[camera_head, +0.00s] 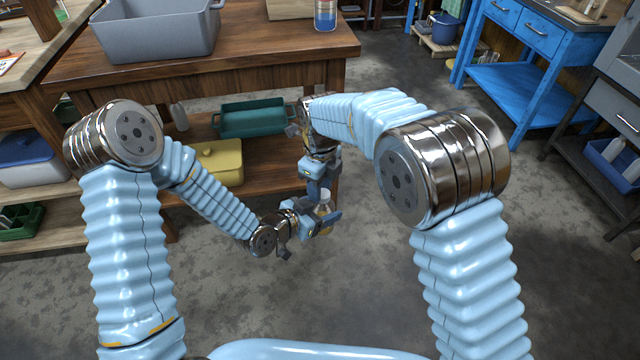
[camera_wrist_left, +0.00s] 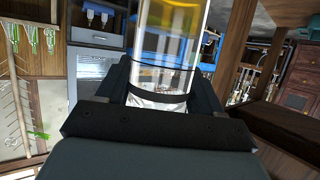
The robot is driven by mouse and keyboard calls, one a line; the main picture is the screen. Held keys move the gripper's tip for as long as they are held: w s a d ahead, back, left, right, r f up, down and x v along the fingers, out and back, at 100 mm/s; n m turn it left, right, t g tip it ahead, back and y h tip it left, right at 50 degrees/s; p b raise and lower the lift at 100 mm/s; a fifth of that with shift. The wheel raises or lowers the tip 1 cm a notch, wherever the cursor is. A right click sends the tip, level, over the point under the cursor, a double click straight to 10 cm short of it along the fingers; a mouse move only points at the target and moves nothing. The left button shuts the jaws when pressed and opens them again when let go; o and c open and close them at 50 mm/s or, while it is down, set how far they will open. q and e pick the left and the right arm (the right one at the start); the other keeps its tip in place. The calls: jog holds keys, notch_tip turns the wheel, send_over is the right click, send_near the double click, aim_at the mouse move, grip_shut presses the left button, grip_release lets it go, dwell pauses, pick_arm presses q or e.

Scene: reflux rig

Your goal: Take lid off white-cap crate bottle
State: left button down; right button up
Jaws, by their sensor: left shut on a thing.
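A clear bottle (camera_head: 325,209) with yellowish content is held in the air in front of the wooden workbench. My left gripper (camera_head: 322,222) is shut around its body from the left. In the left wrist view the see-through bottle (camera_wrist_left: 165,60) stands between the two dark fingers (camera_wrist_left: 160,95), with a dark band around it. My right gripper (camera_head: 319,190) points down from above at the top of the bottle. The lid is mostly hidden by the right gripper, and I cannot tell whether its fingers touch or grip it.
The wooden workbench (camera_head: 270,66) carries a grey crate (camera_head: 158,38) and a can (camera_head: 325,15). Its lower shelf holds a teal tray (camera_head: 252,120) and a yellow box (camera_head: 222,160), close behind my arms. A blue table (camera_head: 520,75) stands at right. The floor in front is clear.

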grip_shut()
jog(key=n, duration=0.4)
jog(key=shift+s+n, duration=0.2)
jog(key=shift+n, duration=0.2)
jog(key=n, duration=0.3)
jog(key=shift+s, duration=0.1)
jog(key=n, duration=0.6)
jog(key=shift+s+d+n, duration=0.1)
jog(key=shift+s+n, duration=0.1)
jog(key=shift+n, duration=0.1)
jog(key=n, duration=0.6)
jog(key=shift+s+d+r, duration=0.1)
jog(key=shift+d, duration=0.1)
jog(key=n, duration=0.6)
jog(key=shift+d, duration=0.2)
jog(key=n, duration=0.6)
jog(key=shift+d+n, duration=0.2)
jog(key=shift+n, duration=0.1)
jog(key=n, duration=0.6)
jog(key=shift+w+d, duration=0.1)
jog(key=shift+w, duration=0.25)
jog(key=n, duration=0.3)
jog(key=shift+w, duration=0.1)
jog(key=n, duration=0.6)
jog(key=shift+w, duration=0.2)
jog(key=n, duration=0.6)
jog(key=shift+w+a+r, duration=0.1)
jog(key=shift+a, duration=0.15)
